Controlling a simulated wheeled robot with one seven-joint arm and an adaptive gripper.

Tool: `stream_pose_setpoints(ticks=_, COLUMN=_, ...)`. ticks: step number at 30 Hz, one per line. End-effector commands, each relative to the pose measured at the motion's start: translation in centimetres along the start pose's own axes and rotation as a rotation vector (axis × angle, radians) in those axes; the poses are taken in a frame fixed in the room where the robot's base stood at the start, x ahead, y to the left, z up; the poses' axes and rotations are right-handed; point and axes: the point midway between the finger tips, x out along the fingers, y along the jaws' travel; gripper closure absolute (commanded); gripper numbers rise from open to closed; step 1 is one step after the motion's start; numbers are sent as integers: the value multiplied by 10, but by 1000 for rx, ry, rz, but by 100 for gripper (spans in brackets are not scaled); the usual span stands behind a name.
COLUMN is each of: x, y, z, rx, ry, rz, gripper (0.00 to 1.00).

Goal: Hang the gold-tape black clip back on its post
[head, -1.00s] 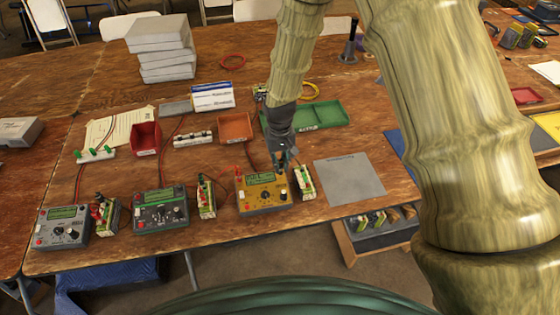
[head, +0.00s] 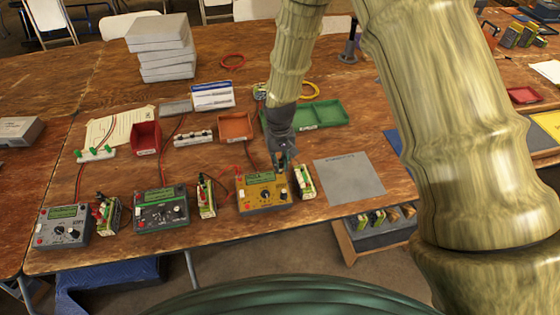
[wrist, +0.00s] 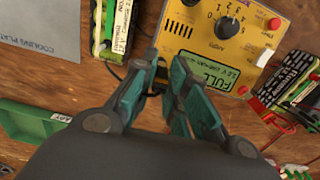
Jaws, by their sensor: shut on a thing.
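My gripper (wrist: 156,85) is shut on a small dark thing (wrist: 157,74), which I take to be the black clip. The fingers hide most of it and I cannot make out gold tape. In the head view my gripper (head: 282,163) is just above the back right corner of the yellow charger (head: 265,192). The charger (wrist: 222,38) lies right beside the fingertips in the wrist view, its screen reading FULL. The post is not clearly visible; whether the clip touches it I cannot tell.
A battery pack (head: 304,181) stands just right of the yellow charger. Dark (head: 161,210) and grey (head: 62,226) chargers with clipped packs stand to the left. The grey cooling plate (head: 349,180) is empty. A green tray (head: 318,115) and an orange bin (head: 235,126) are behind.

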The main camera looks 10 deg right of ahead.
Motion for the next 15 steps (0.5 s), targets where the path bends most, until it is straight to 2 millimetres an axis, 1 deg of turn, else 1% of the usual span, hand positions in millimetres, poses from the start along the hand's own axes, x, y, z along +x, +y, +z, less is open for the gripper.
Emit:
stream_pose_setpoints(ticks=13, x=0, y=0, z=0, rx=0, ry=0, rz=0, gripper=98)
stream_pose_setpoints(ticks=14, x=0, y=0, z=0, rx=0, ry=0, rz=0, gripper=81)
stream_pose_setpoints(ticks=15, x=0, y=0, z=0, rx=0, ry=0, rz=0, gripper=74)
